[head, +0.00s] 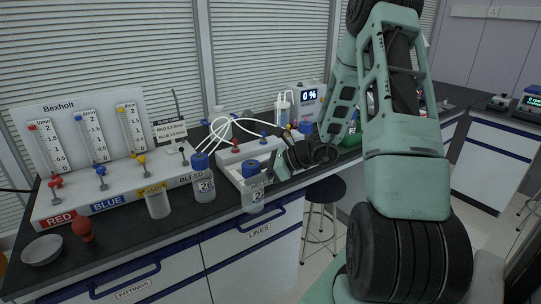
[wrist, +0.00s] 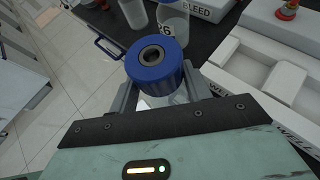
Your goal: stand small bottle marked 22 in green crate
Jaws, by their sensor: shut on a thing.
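My gripper (head: 266,172) is shut on a small clear bottle (head: 255,197) with a blue cap. In the head view the bottle hangs upright at the bench's front edge; its label starts with a 2 and the rest is hard to read. In the wrist view the blue cap (wrist: 152,66) sits between the fingers (wrist: 160,88), with the bottle's body mostly hidden below. A green thing (head: 351,141), perhaps the green crate, shows only partly behind my arm in the head view.
Another blue-capped bottle marked 26 (head: 204,184) stands on the bench beside a clear beaker (head: 158,204). A white tray (head: 228,169) with compartments lies behind my gripper. A gas panel (head: 90,125) stands at left. A black stool (head: 324,190) stands by the bench.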

